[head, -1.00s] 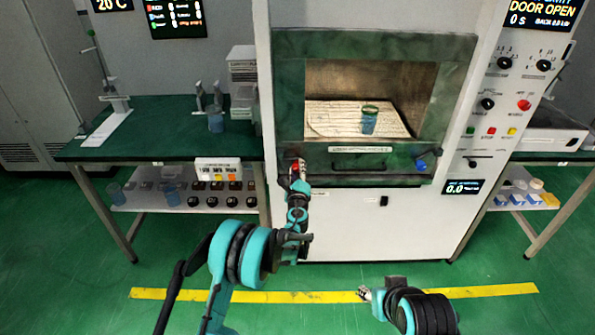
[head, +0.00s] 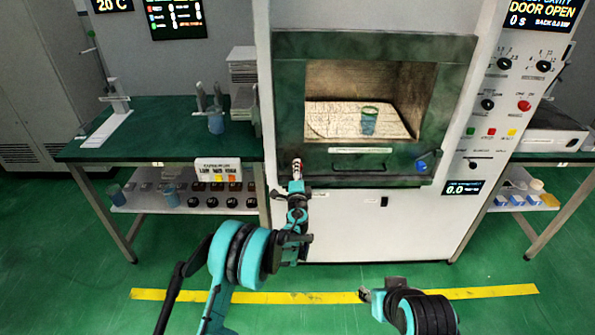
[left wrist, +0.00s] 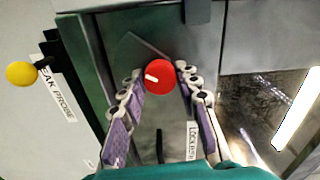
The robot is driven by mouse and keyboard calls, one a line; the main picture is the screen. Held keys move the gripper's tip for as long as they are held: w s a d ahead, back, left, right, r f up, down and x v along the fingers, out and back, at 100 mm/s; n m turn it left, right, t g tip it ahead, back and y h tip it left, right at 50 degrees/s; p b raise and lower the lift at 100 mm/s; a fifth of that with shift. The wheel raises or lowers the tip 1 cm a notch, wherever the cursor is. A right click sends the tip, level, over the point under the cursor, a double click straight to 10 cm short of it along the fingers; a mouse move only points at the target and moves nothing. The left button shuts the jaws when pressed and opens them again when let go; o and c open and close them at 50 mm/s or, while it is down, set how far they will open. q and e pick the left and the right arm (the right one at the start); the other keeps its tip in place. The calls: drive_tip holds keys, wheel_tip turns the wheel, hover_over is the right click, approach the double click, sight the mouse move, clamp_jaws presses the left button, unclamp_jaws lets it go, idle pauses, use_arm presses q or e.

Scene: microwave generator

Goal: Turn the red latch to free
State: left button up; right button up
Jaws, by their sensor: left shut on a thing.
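The red latch (left wrist: 160,77) is a round red knob with a short white mark pointing to the upper left in the left wrist view. It sits on the grey-green front frame of the generator, at the lower left of the chamber in the head view. My left gripper (head: 296,163) reaches up to it there. In the left wrist view my left gripper (left wrist: 162,84) has its two fingers shut on the knob from either side, and the white mark stays visible between them. My right gripper (head: 364,295) is low in front of the generator, far from the latch, and its fingers are too small to read.
The generator chamber (head: 420,95) shows open, with a blue beaker (head: 369,121) inside. A blue knob (head: 421,166) is at the frame's lower right. A yellow knob (left wrist: 21,74) stands left of the latch in the wrist view. A green-topped bench (head: 160,130) stands left.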

use_arm(q)
drive_tip(key=shift+n, duration=0.3)
idle(0.4)
drive_tip(key=o, duration=1.2)
drive_tip(key=shift+c, duration=0.2)
drive_tip(key=shift+s, duration=0.1)
drive_tip(key=s, duration=1.1)
drive_tip(key=shift+s, duration=0.4)
